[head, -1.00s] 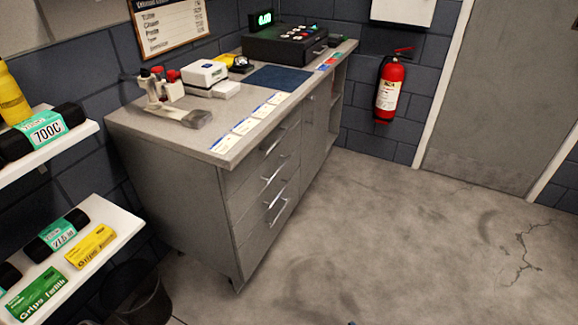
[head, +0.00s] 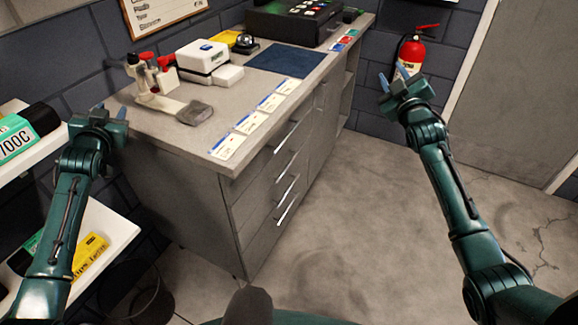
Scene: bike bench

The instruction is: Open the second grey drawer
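The grey bench cabinet (head: 185,205) has a stack of grey drawers on its front, each with a silver bar handle. The second drawer from the top (head: 258,185) is closed, with its handle (head: 287,167) below the top one (head: 286,137). The other drawers also look closed. My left gripper (head: 110,108) is raised by the cabinet's left end, apart from the drawers; its fingers look parted and empty. My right gripper (head: 393,77) is raised right of the drawer fronts, in front of the fire extinguisher in the picture, open and empty.
The worktop (head: 222,115) holds a white box (head: 202,57), a blue mat (head: 278,60), a black device (head: 290,22) and cards along its front edge. A white shelf (head: 112,232) and dark bin (head: 135,292) are at left. The floor (head: 350,230) before the drawers is clear.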

